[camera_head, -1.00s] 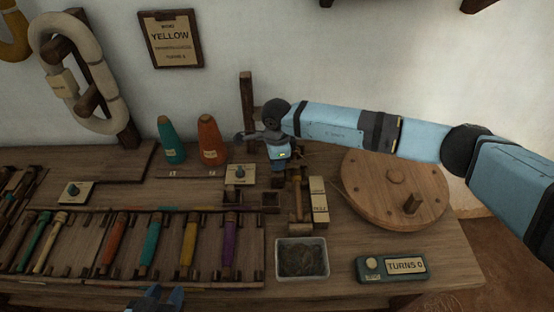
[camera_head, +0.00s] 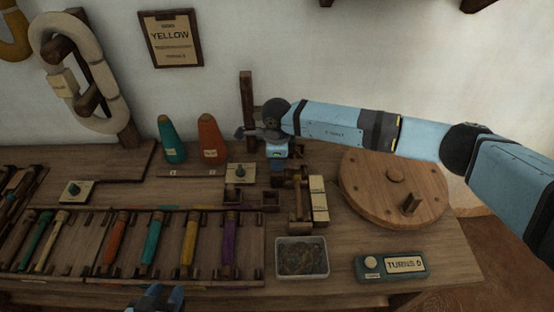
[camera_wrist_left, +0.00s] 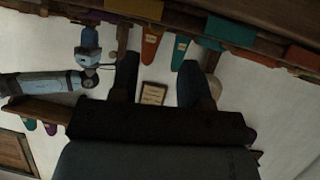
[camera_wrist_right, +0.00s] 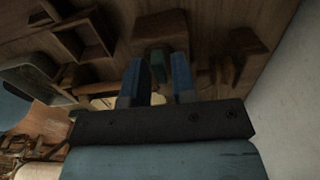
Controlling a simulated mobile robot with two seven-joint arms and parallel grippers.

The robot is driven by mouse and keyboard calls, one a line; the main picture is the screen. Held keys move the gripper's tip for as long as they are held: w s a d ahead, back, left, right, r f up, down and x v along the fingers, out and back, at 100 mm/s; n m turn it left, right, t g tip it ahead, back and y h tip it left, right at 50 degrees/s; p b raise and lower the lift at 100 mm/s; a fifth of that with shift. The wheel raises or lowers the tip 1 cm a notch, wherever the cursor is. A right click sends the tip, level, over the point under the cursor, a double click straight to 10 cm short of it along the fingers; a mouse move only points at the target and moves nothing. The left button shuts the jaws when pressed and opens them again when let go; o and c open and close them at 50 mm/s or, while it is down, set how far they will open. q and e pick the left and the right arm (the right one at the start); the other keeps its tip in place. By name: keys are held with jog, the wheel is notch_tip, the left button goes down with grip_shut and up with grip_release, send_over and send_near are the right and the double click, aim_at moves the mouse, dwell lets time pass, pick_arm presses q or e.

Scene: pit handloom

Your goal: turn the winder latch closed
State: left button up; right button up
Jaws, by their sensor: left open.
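In the right wrist view a teal piece (camera_wrist_right: 158,65) shows between the fingertips; contact cannot be made out. My right gripper (camera_wrist_right: 156,75) has its fingers apart, and in the head view it is mostly hidden beneath its wrist. The wooden winder part (camera_head: 298,205) stands just right of and below that wrist. My left gripper (camera_head: 156,298) is at the bottom edge; its open, empty fingers show in the left wrist view (camera_wrist_left: 160,80).
A round wooden wheel (camera_head: 375,205) with a peg lies right. A metal tray (camera_head: 302,272) and a turns counter (camera_head: 415,265) are at the front. Teal (camera_head: 172,140) and orange (camera_head: 212,140) cones stand behind the knob. A rack of coloured bobbins (camera_head: 105,275) fills the left.

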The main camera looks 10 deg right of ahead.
jog(key=shift+o, duration=0.7)
notch_tip(320, 180, up, 14)
jog(key=p, duration=0.1)
jog(key=shift+p, duration=0.35)
jog(key=shift+f, duration=0.15)
